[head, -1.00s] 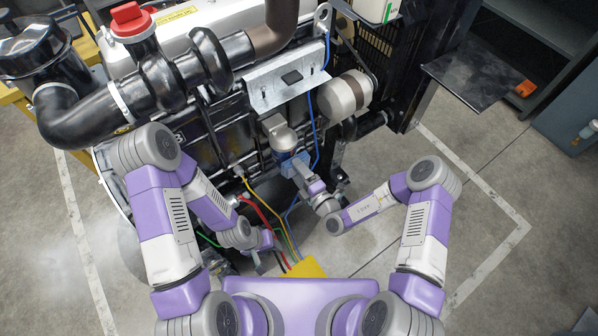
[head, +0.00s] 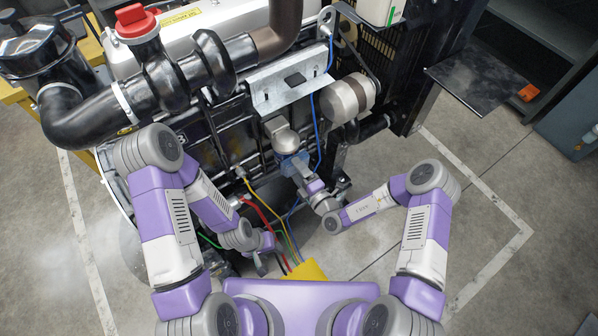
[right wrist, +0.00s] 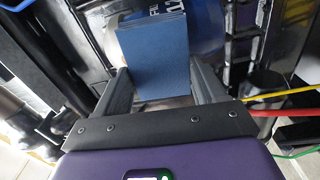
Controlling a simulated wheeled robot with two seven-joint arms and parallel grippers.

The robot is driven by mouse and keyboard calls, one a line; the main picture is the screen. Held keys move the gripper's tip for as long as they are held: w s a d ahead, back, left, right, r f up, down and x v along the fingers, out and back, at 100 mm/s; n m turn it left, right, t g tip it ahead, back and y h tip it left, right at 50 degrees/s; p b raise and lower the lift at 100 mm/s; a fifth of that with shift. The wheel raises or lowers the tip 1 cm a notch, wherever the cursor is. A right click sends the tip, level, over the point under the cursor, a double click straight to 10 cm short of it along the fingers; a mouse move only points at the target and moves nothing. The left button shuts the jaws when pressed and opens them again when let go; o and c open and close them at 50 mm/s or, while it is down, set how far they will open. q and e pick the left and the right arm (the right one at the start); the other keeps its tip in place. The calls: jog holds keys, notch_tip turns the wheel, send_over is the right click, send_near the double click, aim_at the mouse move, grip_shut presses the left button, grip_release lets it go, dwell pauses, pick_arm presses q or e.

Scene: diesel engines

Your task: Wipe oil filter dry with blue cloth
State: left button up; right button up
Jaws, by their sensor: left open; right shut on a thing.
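The blue oil filter (right wrist: 207,28) with white lettering shows in the right wrist view behind the cloth, which hides much of it. In the head view the filter (head: 286,161) hangs below a silver domed housing on the engine's side, partly hidden by my right gripper. My right gripper (right wrist: 158,68) is shut on the folded blue cloth (right wrist: 155,45). The cloth is in front of the filter, very close; I cannot tell whether they touch. My left gripper (head: 268,256) is open and empty, low beside the coloured wires.
The engine (head: 215,155) fills the upper left of the head view. Red, yellow, green and blue wires (head: 262,213) hang near my left gripper. A silver-brown cylinder (head: 348,97) sits right of the filter. A dark plate (head: 478,80) juts out at right. The floor at right is clear.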

jog(key=shift+w+a, duration=0.25)
jog(key=shift+w, duration=0.05)
jog(key=shift+f+b, duration=0.65)
jog(key=shift+f, duration=0.45)
jog(key=shift+p, duration=0.5)
dwell(0.4)
jog(key=shift+r, duration=0.15)
